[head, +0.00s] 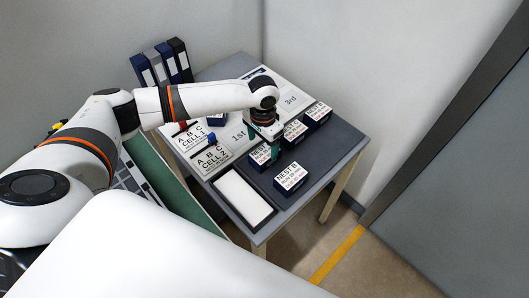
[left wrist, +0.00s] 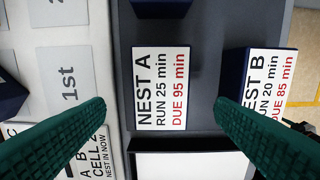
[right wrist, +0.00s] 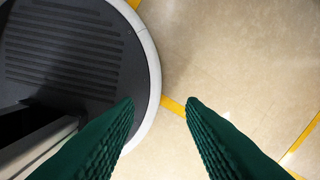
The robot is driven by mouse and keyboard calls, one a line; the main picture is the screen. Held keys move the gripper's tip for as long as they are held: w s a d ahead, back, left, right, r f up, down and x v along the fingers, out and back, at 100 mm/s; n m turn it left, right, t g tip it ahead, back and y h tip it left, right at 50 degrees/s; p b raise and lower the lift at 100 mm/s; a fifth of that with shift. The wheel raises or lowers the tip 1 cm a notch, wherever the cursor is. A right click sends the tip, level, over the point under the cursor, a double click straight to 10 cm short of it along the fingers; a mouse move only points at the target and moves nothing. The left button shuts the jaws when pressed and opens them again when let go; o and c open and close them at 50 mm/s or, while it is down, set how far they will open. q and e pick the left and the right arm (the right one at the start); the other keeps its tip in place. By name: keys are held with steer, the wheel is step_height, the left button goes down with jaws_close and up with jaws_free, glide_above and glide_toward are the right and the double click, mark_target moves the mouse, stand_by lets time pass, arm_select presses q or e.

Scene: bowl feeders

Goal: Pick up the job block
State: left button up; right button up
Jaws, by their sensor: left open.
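Several dark blue job blocks with white labels stand on the grey table. The NEST A block, marked RUN 25 min, DUE 95 min, (head: 260,157) is under my left gripper (head: 266,138). In the left wrist view, the NEST A block (left wrist: 161,88) lies between the open fingers (left wrist: 160,106), apart from both. The NEST B block, RUN 20 min, DUE 85 min, (head: 290,178) stands to its right; it also shows in the left wrist view (left wrist: 266,85). Two more blocks (head: 295,131) (head: 318,113) stand farther back, their labels too small to read. My right gripper (right wrist: 160,104) is open and empty above the floor.
A pale board (head: 238,133) marked 1st and 3rd lies along the table's left side, with CELL 1 and CELL 2 cards (head: 210,158). A white-bottomed, dark-rimmed tray (head: 222,203) is at the front. Binders (head: 160,63) stand behind.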

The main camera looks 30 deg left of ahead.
mark_target(265, 152)
arm_select(q)
steer(key=f, duration=0.2)
steer(key=f+p, duration=0.1)
steer(key=shift+w+d+f, duration=0.15)
steer(key=shift+w+f, duration=0.15)
step_height(265, 152, down, 2)
steer(key=shift+f, duration=0.5)
steer(key=shift+c, duration=0.4)
steer(key=c, duration=0.9)
steer(key=shift+c, duration=0.8)
arm_select(e)
steer(key=w, duration=0.1)
steer(key=w+r, duration=0.1)
steer(key=shift+w+a+r, duration=0.2)
steer(key=shift+w+a, duration=0.1)
steer(key=shift+a, duration=0.1)
